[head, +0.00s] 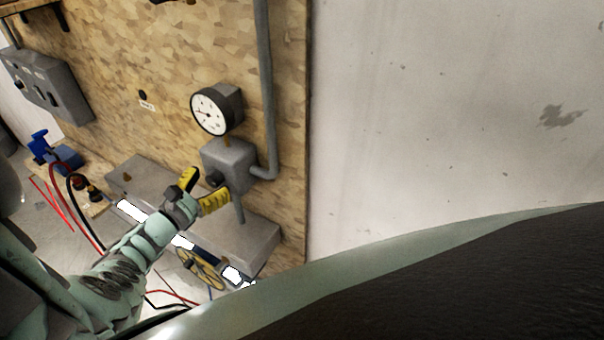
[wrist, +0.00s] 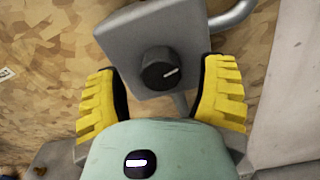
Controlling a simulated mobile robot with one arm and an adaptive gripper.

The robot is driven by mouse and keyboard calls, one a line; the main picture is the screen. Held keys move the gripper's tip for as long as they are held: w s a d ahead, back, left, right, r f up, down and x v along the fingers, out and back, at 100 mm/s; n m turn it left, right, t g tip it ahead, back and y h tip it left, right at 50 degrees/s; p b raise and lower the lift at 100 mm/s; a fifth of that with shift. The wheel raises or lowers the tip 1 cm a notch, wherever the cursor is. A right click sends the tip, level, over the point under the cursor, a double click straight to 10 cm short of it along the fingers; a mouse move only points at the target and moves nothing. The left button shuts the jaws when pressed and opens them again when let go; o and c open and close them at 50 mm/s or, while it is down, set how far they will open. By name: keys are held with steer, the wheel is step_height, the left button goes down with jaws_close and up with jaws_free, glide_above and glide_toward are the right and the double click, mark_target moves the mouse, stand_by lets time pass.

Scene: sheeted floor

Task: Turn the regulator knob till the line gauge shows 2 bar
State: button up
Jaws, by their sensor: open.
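The regulator knob (wrist: 160,70) is a round black knob with a white pointer line, on the front of a grey regulator box (wrist: 130,28). In the wrist view its line points right and slightly up. The line gauge (head: 211,110) is a round white dial with a black rim, above the regulator box (head: 229,160) in the head view. It has a red needle; its figures are too small to read. My gripper (head: 200,188) is open, its yellow fingers in front of the box. In the wrist view the fingers (wrist: 162,92) stand left and right of the knob, apart from it.
A grey pipe (head: 265,95) runs up the chipboard wall (head: 175,60) from the box's right side. A grey control box (head: 45,82) hangs at left. Below are a grey block (head: 258,240), a yellow wheel (head: 200,268), a blue vise (head: 62,155) and red cables.

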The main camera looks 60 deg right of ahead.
steer(key=shift+d, duration=0.5)
steer(key=c, duration=1.2)
steer(key=shift+m+b, duration=0.6)
steer(key=shift+m, duration=0.3)
jaws_close()
steer(key=o, duration=1.2)
jaws_free()
steer(key=shift+a, duration=0.15)
